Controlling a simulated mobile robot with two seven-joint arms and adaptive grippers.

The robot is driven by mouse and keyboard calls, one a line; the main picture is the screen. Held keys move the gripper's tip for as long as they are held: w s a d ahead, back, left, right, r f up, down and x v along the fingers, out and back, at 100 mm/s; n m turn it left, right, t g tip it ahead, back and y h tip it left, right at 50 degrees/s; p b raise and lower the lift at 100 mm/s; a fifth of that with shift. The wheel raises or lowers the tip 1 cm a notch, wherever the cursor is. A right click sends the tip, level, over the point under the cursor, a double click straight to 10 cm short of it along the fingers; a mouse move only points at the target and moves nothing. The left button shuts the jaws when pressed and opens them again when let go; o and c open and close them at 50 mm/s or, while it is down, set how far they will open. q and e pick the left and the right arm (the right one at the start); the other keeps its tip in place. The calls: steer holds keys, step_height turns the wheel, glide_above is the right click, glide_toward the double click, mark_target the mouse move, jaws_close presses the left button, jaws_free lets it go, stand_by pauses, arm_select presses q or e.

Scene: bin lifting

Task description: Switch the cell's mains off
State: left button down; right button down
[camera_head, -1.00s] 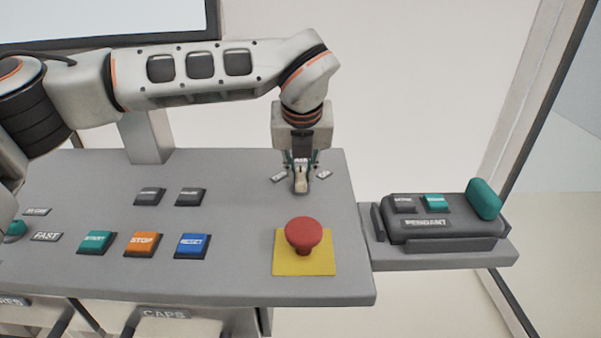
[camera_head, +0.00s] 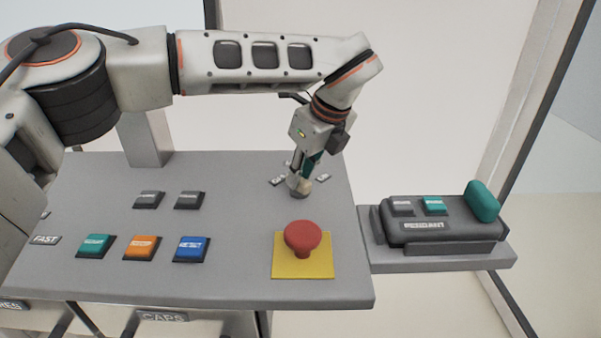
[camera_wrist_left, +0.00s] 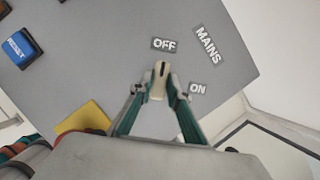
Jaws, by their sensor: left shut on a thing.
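The cream mains switch handle (camera_wrist_left: 158,86) sits on the grey console top. In the left wrist view its dark mark points up toward the OFF label (camera_wrist_left: 164,44). The ON label (camera_wrist_left: 197,88) is to its right, and the MAINS label (camera_wrist_left: 208,45) is at upper right. My left gripper (camera_wrist_left: 160,84) is shut on the handle, one finger on each side. In the head view my left gripper (camera_head: 299,184) leans over the switch and hides much of it. My right gripper is not in view.
A red mushroom button (camera_head: 303,236) on a yellow plate (camera_head: 290,268) stands just in front of the switch. Green (camera_head: 95,245), orange (camera_head: 142,247) and blue (camera_head: 191,248) buttons lie to the left. A pendant (camera_head: 440,228) rests on a side shelf at right.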

arm_select(q)
steer(key=shift+r, duration=0.1)
stand_by(0.3)
steer(key=c, duration=1.9)
jaws_free()
steer(key=v, duration=0.7)
steer(key=shift+d+r, duration=0.15)
steer(key=shift+s, duration=0.1)
